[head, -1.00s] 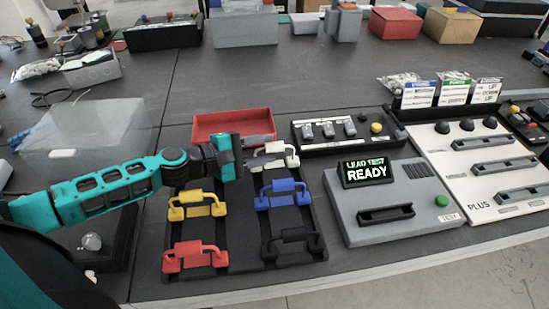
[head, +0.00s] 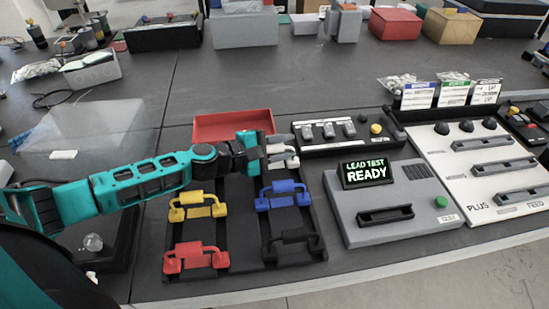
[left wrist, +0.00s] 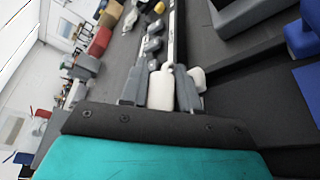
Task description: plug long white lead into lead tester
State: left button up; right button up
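The white lead (head: 281,152) sits at the back right of a black rack (head: 240,235), partly hidden by my left gripper. My left gripper (head: 270,156) reaches over it from the left. In the left wrist view, the white lead (left wrist: 161,86) shows between the two grey fingertips (left wrist: 160,92), with part of it also beyond the right finger. The fingers stand close on both sides of it; whether they touch it I cannot tell. The grey lead tester (head: 400,217) stands to the right, with an empty dark socket (head: 385,215), a green button and a screen reading "LEAD TEST READY". My right gripper is not in view.
Yellow (head: 198,205), blue (head: 282,194), red (head: 195,257) and black (head: 290,240) leads sit in the rack. A red tray (head: 232,125) lies behind it, and a black panel with switches (head: 340,133) behind the tester. A white panel (head: 480,170) stands at right.

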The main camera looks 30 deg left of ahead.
pick_arm(q)
grip_shut()
jog(key=shift+r, duration=0.1)
notch_tip(320, 180, up, 11)
jog(key=p, duration=0.5)
jog(key=shift+p, duration=0.35)
notch_tip(320, 180, up, 9)
